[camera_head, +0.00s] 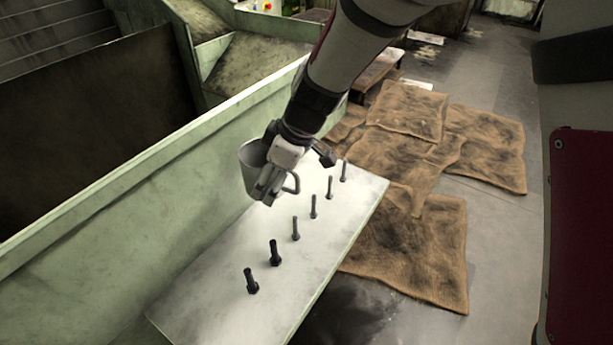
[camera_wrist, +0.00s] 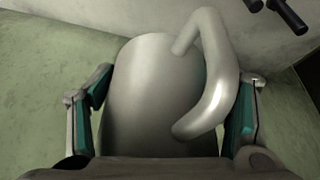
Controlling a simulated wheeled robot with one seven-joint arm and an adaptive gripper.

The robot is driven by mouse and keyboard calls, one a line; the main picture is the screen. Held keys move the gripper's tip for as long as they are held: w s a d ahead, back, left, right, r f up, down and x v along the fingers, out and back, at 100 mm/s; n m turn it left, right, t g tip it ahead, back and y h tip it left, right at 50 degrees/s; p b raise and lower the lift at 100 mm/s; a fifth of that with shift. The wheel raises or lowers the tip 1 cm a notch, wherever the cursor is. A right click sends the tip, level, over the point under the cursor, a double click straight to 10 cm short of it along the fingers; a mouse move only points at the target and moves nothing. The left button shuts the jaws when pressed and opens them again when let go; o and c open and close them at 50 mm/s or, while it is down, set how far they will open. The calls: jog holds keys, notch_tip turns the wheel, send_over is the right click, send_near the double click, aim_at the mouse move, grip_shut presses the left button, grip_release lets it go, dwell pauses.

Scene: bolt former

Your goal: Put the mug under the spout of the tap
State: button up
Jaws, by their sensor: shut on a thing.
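A grey metal mug (camera_head: 252,160) is in my gripper (camera_head: 268,187), over the back part of the pale board near the green wall. In the wrist view the mug (camera_wrist: 150,90) lies between the two fingers of my gripper (camera_wrist: 165,110), and its curved handle (camera_wrist: 228,80) is on the right side. The fingers are shut on the mug. In the head view the handle is on the right, partly behind the gripper. I cannot tell whether the mug touches the board. No tap or spout can be made out in either view.
Several dark bolts stand in a row on the pale board (camera_head: 215,290). A green metal wall (camera_head: 150,185) runs along its left side. Brown sacking (camera_head: 410,240) lies on the floor to the right. The front left of the board is clear.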

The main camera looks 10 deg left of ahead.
aim_at(275, 216)
jog(key=w+f+b, duration=0.1)
jog(key=f, duration=0.1)
jog(key=shift+w+f+b, duration=0.35)
jog(key=shift+w+b, duration=0.05)
notch_tip(275, 216, down, 10)
jog(key=shift+r+b, duration=0.15)
jog(key=shift+b, duration=0.7)
jog(key=o, duration=1.1)
jog(key=shift+c, duration=0.2)
jog(key=shift+o, duration=1)
jog(key=p+v, duration=0.1)
jog(key=v, duration=1.1)
